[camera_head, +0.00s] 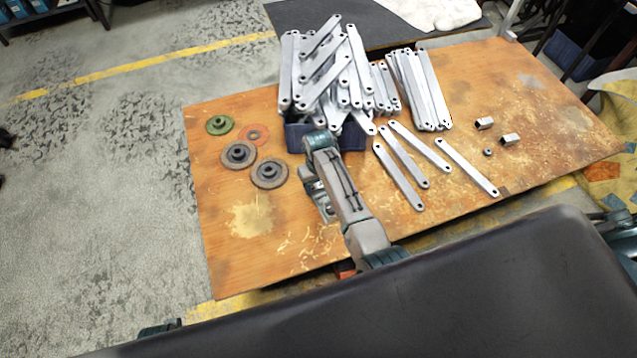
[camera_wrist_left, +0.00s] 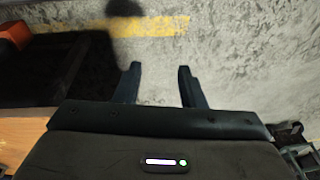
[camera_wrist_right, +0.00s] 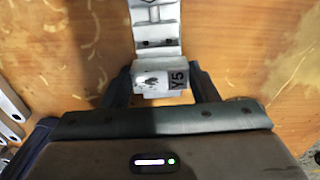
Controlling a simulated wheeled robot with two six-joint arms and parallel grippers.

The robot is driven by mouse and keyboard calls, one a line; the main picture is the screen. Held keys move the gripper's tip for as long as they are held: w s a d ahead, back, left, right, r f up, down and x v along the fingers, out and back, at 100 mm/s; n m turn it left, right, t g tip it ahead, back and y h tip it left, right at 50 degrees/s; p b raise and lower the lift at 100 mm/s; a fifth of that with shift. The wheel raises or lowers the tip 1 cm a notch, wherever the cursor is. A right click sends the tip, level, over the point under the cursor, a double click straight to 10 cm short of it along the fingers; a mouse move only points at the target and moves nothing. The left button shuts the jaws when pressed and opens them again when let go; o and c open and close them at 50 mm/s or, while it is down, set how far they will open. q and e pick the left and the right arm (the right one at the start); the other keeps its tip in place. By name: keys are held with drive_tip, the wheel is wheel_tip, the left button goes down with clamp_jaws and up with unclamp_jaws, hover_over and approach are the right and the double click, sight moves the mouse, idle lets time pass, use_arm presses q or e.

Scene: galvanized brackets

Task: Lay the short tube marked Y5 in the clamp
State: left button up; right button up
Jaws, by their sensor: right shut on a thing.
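The short tube (camera_wrist_right: 150,82) is a pale, square-sided metal piece with a dark Y5 on its face in the right wrist view. My right gripper (camera_wrist_right: 163,74) is shut on it, one finger on each side. A grey metal piece with holes (camera_wrist_right: 156,28), which looks like the clamp, lies just beyond the tube; I cannot tell whether they touch. In the head view my right arm covers most of this spot, and only a bit of grey metal (camera_head: 326,210) shows beside it. My left gripper (camera_wrist_left: 158,72) is open and empty above the floor.
A dark blue bin (camera_head: 297,138) heaped with flat brackets stands behind my right arm. Loose brackets (camera_head: 398,176) lie right of it, with two short tubes (camera_head: 485,123) (camera_head: 510,139) beyond. Several discs (camera_head: 269,173) lie at left. The wooden table's (camera_head: 300,245) front left is clear.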

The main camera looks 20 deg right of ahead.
use_arm(q)
drive_tip(key=shift+s+f, duration=0.1)
drive_tip(key=shift+s, duration=0.1)
use_arm(e)
drive_tip(key=o, duration=1.1)
drive_tip(key=shift+r, duration=0.25)
use_arm(q)
drive_tip(key=f, duration=0.2)
drive_tip(key=s+f+p, duration=0.1)
drive_tip(key=f, duration=0.1)
drive_tip(key=shift+s+a+f, duration=0.1)
drive_tip(key=shift+s, duration=0.1)
use_arm(e)
wheel_tip(320, 180, up, 10)
drive_tip(key=shift+r, duration=0.15)
